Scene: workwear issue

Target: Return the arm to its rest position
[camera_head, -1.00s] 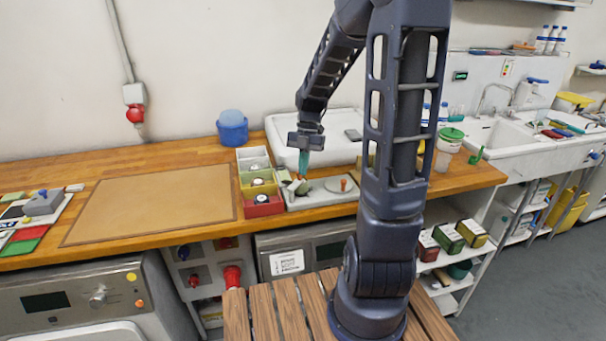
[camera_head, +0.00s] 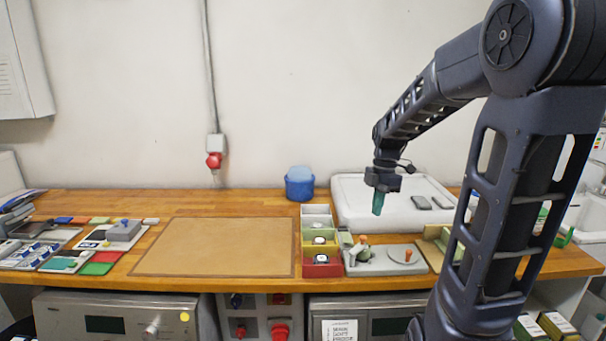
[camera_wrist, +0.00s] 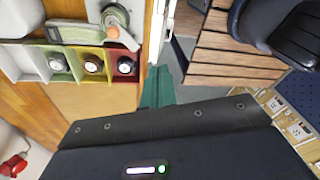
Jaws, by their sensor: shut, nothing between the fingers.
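My gripper (camera_head: 378,203) has teal fingers pointing down. It hangs in the air above the right part of the wooden counter (camera_head: 190,202), near the grey press fixture (camera_head: 385,262) and in front of the white basin (camera_head: 350,205). The fingers are together and hold nothing. In the wrist view my gripper's teal fingers (camera_wrist: 158,88) show closed beyond the dark gripper body, clear of the things below. My arm rises on the right side of the head view and bends over toward the counter.
A row of grey, green and red bins (camera_head: 322,267) with round items stands left of the fixture. A blue tub (camera_head: 299,184) stands behind. A tan mat (camera_head: 215,247) lies bare at mid-counter. A red plug (camera_head: 214,160) hangs on the wall. Flat coloured pieces lie at the left.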

